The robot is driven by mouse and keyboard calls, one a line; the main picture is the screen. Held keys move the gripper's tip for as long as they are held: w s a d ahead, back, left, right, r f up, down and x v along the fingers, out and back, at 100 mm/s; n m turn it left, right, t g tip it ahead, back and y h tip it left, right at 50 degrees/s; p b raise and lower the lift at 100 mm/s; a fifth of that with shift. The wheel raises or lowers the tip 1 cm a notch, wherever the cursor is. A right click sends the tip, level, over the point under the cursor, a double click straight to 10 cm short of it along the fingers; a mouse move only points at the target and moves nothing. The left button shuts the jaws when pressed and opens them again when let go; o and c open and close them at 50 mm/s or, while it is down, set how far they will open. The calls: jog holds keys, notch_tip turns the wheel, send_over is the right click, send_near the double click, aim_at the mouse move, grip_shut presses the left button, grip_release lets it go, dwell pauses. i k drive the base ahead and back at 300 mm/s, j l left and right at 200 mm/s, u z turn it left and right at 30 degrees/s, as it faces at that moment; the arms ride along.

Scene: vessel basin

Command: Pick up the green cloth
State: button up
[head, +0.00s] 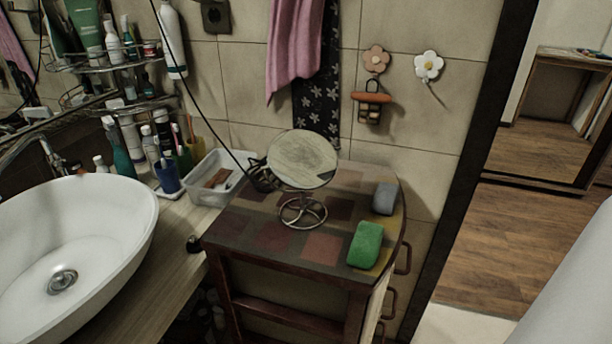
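The green cloth (366,245) is a small, thick, rounded block shape. It lies near the front right corner of the patchwork-topped wooden cabinet (262,240). A grey-blue block of similar shape (385,198) lies just behind it, apart from it. My gripper is not in view, and nothing touches the green cloth. A plain pale grey surface at the lower right edge cannot be made out clearly.
A round mirror (302,160) on a wire stand is left of the cloth. A white basin (75,245) and a plastic tub (222,170) with items stand further left. Wooden floor (520,240) shows through the doorway at right. A tiled wall is behind the cabinet.

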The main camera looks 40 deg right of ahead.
aim_at(365, 246)
jog(key=z, duration=1.25)
